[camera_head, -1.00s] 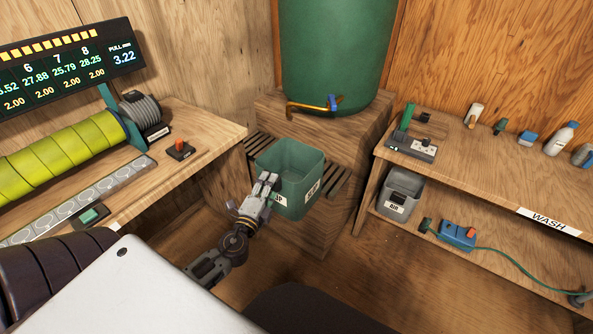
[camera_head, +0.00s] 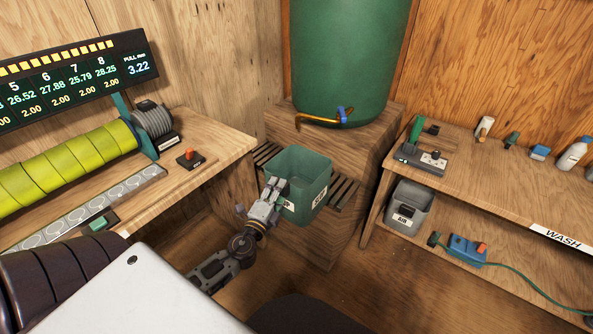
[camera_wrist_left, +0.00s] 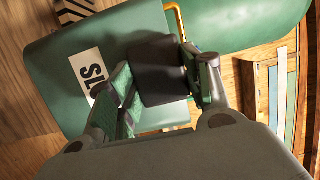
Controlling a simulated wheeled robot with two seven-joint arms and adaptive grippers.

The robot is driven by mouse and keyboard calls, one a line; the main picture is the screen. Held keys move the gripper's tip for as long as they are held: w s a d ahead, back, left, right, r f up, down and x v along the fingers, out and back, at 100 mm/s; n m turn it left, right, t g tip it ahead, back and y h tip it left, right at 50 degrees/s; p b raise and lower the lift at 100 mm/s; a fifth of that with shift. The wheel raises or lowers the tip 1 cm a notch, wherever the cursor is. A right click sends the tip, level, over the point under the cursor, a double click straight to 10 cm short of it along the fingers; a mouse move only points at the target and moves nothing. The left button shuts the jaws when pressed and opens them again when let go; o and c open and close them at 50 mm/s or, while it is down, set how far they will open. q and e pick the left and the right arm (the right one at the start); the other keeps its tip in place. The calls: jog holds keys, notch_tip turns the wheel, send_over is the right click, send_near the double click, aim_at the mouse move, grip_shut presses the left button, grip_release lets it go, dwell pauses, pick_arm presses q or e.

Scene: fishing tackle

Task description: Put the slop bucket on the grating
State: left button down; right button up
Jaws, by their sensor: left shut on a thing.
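The slop bucket (camera_head: 309,208) is a green, square, open-topped bucket with white labels, upright at the middle of the head view. It also fills much of the left wrist view (camera_wrist_left: 60,60), with part of its label showing. The grating (camera_head: 346,193) is a set of dark slats in front of the wooden stand; it shows on both sides of the bucket. The bucket is over the grating; I cannot tell whether it touches. My left gripper (camera_head: 273,190) is shut on a dark grip block (camera_wrist_left: 160,70) at the bucket's near side. My right gripper is out of view.
A green tank (camera_head: 345,60) with a brass tap (camera_head: 320,122) stands on a wooden stand behind the bucket. A left bench (camera_head: 215,150) holds a yellow roller. The right bench (camera_head: 480,185) has bottles on top and a grey bin (camera_head: 409,205) below.

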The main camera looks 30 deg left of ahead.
pick_arm(q)
jog(key=x, duration=0.2)
jog(key=shift+w+a+r+p, duration=0.1)
jog(key=shift+w+r+p, duration=0.05)
jog(key=shift+w+p, duration=0.15)
jog(key=p+x, duration=0.1)
jog(key=x, duration=1.2)
jog(key=shift+w+p, duration=0.25)
jog(key=shift+p, duration=0.1)
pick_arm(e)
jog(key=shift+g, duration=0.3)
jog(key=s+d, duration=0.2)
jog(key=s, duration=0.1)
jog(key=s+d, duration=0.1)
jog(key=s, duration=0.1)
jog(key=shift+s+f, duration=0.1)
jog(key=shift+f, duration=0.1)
